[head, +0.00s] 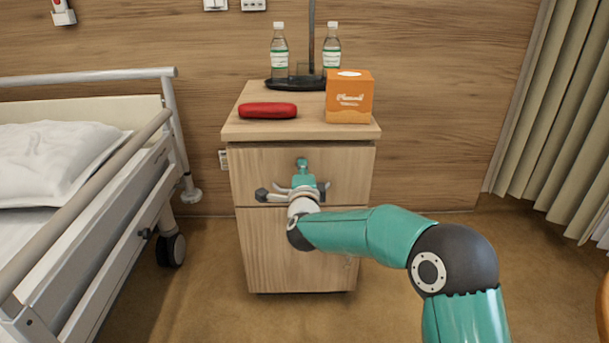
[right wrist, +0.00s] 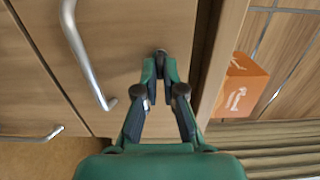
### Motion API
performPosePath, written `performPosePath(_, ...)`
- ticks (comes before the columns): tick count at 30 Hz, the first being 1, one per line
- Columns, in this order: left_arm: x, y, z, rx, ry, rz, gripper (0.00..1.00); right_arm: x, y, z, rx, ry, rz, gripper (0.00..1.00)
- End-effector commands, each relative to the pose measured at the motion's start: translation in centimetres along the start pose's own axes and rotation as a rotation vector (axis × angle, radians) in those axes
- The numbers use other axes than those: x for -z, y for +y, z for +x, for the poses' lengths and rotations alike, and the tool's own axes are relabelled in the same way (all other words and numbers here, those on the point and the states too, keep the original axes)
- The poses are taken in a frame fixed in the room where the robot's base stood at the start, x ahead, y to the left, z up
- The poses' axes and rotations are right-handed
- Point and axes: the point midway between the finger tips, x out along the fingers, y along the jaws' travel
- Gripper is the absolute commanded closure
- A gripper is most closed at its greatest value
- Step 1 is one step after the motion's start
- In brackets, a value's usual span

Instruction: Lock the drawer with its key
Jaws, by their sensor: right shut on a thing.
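The bedside cabinet's top drawer (head: 345,165) looks closed, its front level with the cabinet. My right gripper (head: 302,168) reaches its front, above the drawer handle, at the height of the lock. In the right wrist view, the fingers of my right gripper (right wrist: 160,70) come together at the tips, shut on the key. The key is mostly hidden between the fingertips; a small dark round piece at the lock (right wrist: 160,51) shows just beyond them. I cannot tell how far the key is in or turned. The silver drawer handle (right wrist: 86,55) is beside the fingers, apart from them. My left gripper is not in view.
On the cabinet top (head: 305,129) are a red case (head: 267,110), an orange tissue box (head: 349,98), two bottles and a dark lamp base. A bed with a rail (head: 85,200) stands at left, a curtain (head: 550,110) at right. Floor right of the cabinet is clear.

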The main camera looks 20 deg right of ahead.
Motion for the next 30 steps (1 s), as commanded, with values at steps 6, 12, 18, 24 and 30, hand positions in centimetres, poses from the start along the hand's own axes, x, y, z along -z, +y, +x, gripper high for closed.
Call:
performPosePath(6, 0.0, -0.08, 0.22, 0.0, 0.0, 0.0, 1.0, 0.63, 0.34, 0.13, -0.005, 0.014, 0.031, 1.0)
performPosePath(12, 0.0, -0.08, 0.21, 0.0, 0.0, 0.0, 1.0, 0.61, 0.34, 0.12, -0.006, 0.014, 0.032, 1.0)
performPosePath(18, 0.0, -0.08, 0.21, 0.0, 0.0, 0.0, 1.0, 0.56, 0.34, 0.12, -0.005, 0.013, 0.031, 0.81)
performPosePath(24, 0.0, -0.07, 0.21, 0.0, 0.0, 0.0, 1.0, 0.27, 0.23, 0.07, -0.004, 0.007, 0.029, 0.68)
performPosePath(30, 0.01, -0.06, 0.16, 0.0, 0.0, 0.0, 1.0, 0.12, 0.17, -0.02, -0.003, 0.004, 0.028, 0.68)
